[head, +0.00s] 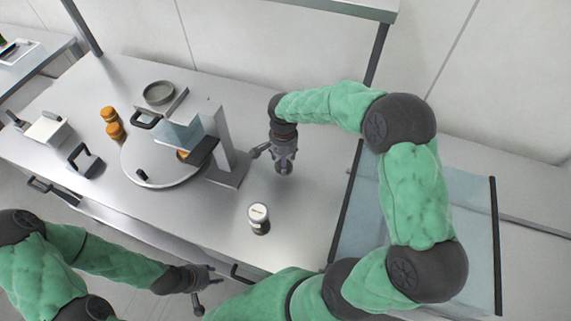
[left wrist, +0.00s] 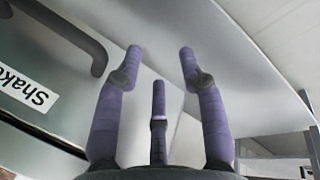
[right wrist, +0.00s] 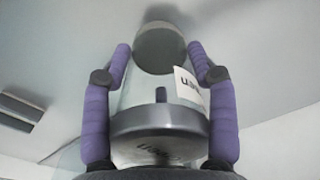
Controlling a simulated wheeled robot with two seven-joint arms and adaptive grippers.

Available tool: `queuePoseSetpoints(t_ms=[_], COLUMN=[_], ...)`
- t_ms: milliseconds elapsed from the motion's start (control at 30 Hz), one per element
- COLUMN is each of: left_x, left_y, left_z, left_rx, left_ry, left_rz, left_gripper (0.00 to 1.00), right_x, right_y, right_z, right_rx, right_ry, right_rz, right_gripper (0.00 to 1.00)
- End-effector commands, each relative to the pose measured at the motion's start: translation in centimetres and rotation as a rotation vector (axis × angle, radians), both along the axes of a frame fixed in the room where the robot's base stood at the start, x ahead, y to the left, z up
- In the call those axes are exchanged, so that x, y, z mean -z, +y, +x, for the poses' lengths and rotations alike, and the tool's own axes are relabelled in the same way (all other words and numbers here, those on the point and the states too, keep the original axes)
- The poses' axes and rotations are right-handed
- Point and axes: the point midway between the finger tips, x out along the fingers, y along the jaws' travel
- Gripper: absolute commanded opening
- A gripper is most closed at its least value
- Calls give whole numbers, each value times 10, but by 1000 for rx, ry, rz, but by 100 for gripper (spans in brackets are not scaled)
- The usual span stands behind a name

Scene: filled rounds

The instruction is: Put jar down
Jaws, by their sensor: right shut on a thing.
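My right gripper (head: 284,165) points down over the worktop, right of the round machine. In the right wrist view its purple fingers are shut around a clear jar (right wrist: 160,120) with a grey lid and a partly seen white label. The jar's far end faces the worktop; I cannot tell whether it touches. In the head view the gripper hides most of it. A second jar (head: 259,219) with a pale lid and dark contents stands nearer the front edge. My left gripper (head: 207,284) is open and empty in front of the counter; its spread fingers (left wrist: 160,65) show in the left wrist view.
The round machine (head: 150,172) with its upright post stands left of the right gripper. Orange-topped containers (head: 113,130) and a white box (head: 47,130) are further left. A glass-walled case (head: 475,215) is at the right. Bare worktop (head: 310,215) lies around the standing jar.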

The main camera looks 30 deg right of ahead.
Motion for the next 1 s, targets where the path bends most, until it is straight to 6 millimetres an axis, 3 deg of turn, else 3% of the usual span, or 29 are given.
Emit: queuePoseSetpoints(t_ms=[267,500,867,900,967,1000], left_x=[2,6,9,8,8,8], left_y=[0,0,0,0,0,0], left_z=[0,0,0,0,0,0], left_rx=[0,0,0,0,0,0], left_ry=[0,0,0,0,0,0], left_rz=[0,0,0,0,0,0], left_gripper=[40,40,40,40,40,40], right_x=[15,45,48,48,48,48], right_y=[-11,-11,-11,-11,-11,-11], right_z=[6,6,7,6,6,6], right_rx=[1,1,1,0,0,0], right_ry=[-1,0,-2,-1,-1,-1], right_rz=[0,0,0,1,1,1], right_gripper=[17,17,17,70,84,84])
